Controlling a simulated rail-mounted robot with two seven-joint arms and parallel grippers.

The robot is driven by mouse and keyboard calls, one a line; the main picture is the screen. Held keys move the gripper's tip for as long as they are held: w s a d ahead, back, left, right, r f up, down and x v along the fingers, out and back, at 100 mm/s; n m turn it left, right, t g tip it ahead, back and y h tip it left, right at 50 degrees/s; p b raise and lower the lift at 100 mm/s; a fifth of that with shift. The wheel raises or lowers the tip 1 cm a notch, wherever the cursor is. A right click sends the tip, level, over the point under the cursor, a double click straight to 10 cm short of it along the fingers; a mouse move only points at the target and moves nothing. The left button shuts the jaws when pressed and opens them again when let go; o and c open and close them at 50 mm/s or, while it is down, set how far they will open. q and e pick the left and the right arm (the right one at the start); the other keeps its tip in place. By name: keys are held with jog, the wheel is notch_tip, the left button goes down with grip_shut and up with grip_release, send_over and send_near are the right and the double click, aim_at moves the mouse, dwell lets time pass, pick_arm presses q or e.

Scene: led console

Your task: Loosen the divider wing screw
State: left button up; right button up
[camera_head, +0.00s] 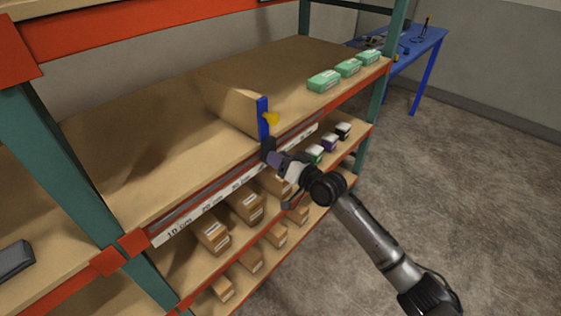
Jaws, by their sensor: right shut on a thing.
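The divider (230,101) is a brown panel standing upright on the upper shelf. A blue upright bracket (263,119) is at its front edge. My right gripper (267,145) is at the bracket's lower end, by the shelf's front rail and below the yellow piece. It is shut on a small part there, and its dark fingers hide what that part is. My left gripper is not in view.
Green boxes (323,81) stand at the right end of the upper shelf (120,160). A blue table (427,42) stands behind. The floor at right is clear.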

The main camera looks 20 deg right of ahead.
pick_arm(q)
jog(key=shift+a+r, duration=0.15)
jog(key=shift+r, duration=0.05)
pick_arm(e)
jog(key=n, duration=0.6)
jog(key=shift+f, duration=0.25)
pick_arm(q)
jog(key=shift+p, duration=0.3)
pick_arm(e)
jog(key=shift+n, duration=0.4)
jog(key=o, duration=0.5)
jog(key=shift+a, duration=0.1)
jog(key=o, duration=0.4)
jog(key=shift+w+a+r, duration=0.1)
jog(key=shift+w+r, duration=0.05)
jog(key=shift+r, duration=0.05)
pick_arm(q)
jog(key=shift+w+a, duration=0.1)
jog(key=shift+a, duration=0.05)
pick_arm(e)
jog(key=shift+o, duration=0.2)
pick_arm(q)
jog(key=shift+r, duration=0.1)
